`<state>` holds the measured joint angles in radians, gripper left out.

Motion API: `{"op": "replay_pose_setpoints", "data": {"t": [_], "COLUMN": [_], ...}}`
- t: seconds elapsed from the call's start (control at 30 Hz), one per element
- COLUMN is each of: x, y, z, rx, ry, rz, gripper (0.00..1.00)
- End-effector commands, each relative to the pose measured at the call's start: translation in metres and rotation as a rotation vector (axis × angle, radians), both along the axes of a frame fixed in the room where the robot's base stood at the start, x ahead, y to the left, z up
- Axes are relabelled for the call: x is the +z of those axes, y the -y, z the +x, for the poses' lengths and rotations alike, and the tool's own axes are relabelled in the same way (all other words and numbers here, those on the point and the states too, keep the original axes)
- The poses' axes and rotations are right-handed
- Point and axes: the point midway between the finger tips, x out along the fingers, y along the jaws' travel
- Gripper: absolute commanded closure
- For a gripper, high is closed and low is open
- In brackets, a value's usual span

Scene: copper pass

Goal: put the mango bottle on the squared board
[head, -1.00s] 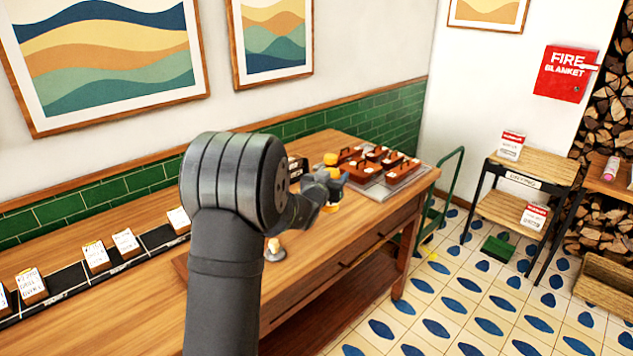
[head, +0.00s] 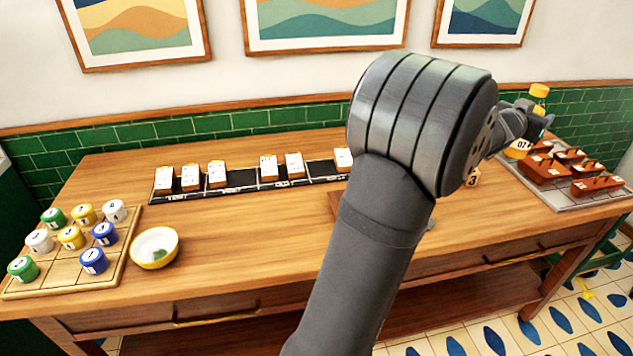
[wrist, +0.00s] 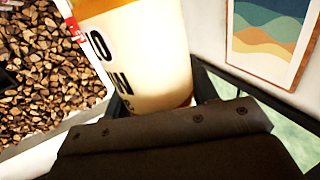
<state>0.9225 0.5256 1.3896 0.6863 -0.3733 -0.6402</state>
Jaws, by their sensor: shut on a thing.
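The mango bottle (head: 539,91) has a yellow cap and a pale label with black lettering. My gripper (head: 524,122) is shut on it at the right of the head view, near the grey tray. In the wrist view the bottle (wrist: 150,62) fills the upper middle, with orange above its label. Its base and any gap beneath it are hard to judge. The squared board (head: 60,275) is a light wooden board at the far left of the table. It carries several green, yellow, white and blue numbered jars, with some bare squares towards its front.
A yellow-rimmed bowl (head: 154,248) stands just right of the board. A black rail (head: 240,181) with several white cards runs along the back. The grey tray (head: 592,197) at the right holds several brown wooden pieces. My arm hides part of the table's middle.

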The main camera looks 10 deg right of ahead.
Motion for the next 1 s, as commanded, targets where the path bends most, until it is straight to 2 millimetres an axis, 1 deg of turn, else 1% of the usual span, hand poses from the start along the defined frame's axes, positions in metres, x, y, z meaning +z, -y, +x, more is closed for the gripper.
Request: {"op": "replay_pose_setpoints", "data": {"t": [0.03,0.17,0.27,0.37,0.47,0.5,0.57,0.6,0.67,0.7,0.77,0.8,0.87,0.9,0.97,1.0], "x": [0.000,0.000,0.000,0.001,0.000,0.000,0.001,0.001,0.001,0.001,0.001,0.001,0.002,0.002,0.002,0.002], "y": [-0.008,-0.028,-0.050,-0.079,-0.117,-0.134,-0.161,-0.179,-0.206,-0.225,-0.254,-0.273,-0.302,-0.323,-0.353,-0.374], "z": [0.010,0.034,0.058,0.087,0.120,0.133,0.152,0.164,0.181,0.192,0.207,0.216,0.229,0.237,0.247,0.253], "rx": [0.016,0.057,0.099,0.153,0.218,0.246,0.289,0.318,0.361,0.389,0.433,0.461,0.505,0.534,0.578,0.607], "ry": [0.000,0.000,0.001,0.001,0.001,0.001,0.001,0.002,0.002,0.001,0.001,0.002,0.002,0.002,0.002,0.003], "rz": [0.000,-0.001,-0.001,-0.001,-0.001,0.000,-0.001,0.000,0.000,-0.001,0.000,-0.001,-0.001,0.000,0.000,0.000], "gripper": [0.82,0.82,0.82,0.82,0.82,0.82,0.82,0.82,0.82,0.82,0.82,0.82,0.82,0.82,0.82,0.82]}}
